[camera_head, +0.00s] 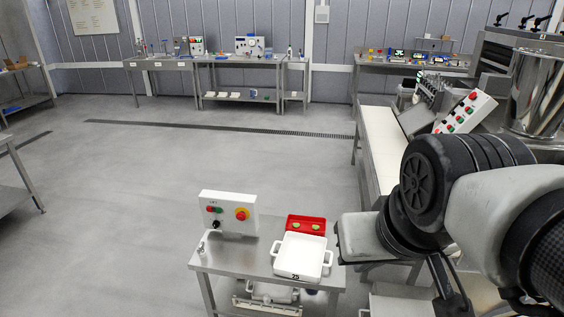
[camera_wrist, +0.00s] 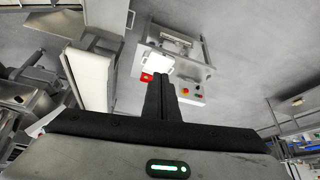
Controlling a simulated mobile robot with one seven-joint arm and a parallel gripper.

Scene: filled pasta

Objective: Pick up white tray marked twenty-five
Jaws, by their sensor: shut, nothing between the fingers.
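The white tray (camera_head: 300,255) marked 25 on its front wall sits upright and empty on a small steel table (camera_head: 228,256). It has a loop handle on its left and right sides. In the wrist view the white tray (camera_wrist: 159,62) shows beyond my fingertips, well apart from them. My gripper (camera_wrist: 160,80) is shut and empty, with its dark fingers side by side. They hide part of the table beside the tray in that view. In the head view my arm reaches in from the right, and the fingertips are not clearly visible there.
A red tray (camera_head: 306,224) with green-topped pieces is right behind the white tray. A control box (camera_head: 228,213) with red, green and yellow buttons stands at the table's back left. A pale conveyor (camera_head: 382,150) runs close on the right. Open floor (camera_head: 110,220) lies to the left.

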